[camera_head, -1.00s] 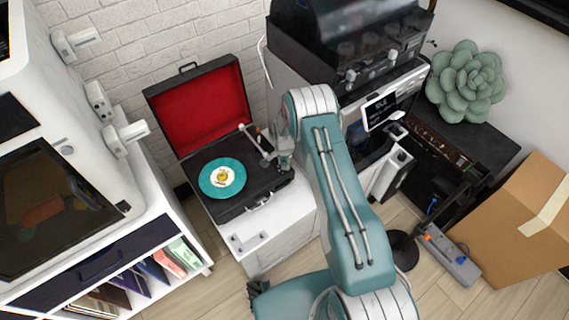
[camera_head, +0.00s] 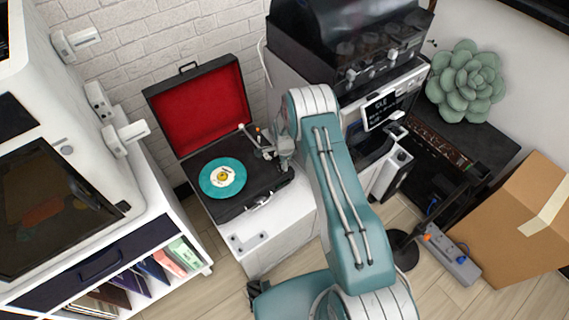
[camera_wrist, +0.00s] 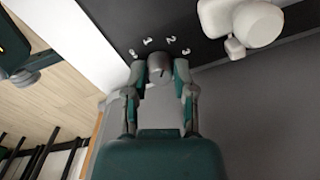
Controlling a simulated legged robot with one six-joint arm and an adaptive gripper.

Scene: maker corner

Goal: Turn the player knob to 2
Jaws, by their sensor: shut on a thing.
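The record player (camera_head: 238,208) stands open on a white cabinet, with a red-lined lid (camera_head: 212,108) and a teal record (camera_head: 222,178) on its platter. In the wrist view, the grey player knob (camera_wrist: 159,66) sits between the fingertips of my gripper (camera_wrist: 158,74), which is shut on it. White marks 0, 1, 2 and 3 arc around the knob's far side on the dark deck (camera_wrist: 205,53). A line on the knob is too small to read surely. In the head view, my gripper (camera_head: 283,165) is at the deck's right side, and my arm hides the knob.
The white tonearm base (camera_wrist: 258,22) is close to the right of the knob in the wrist view. A 3D-printer-like machine (camera_head: 345,45) stands behind my arm. A white shelf unit with records (camera_head: 190,250) is at left, a cardboard box (camera_head: 515,225) at right.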

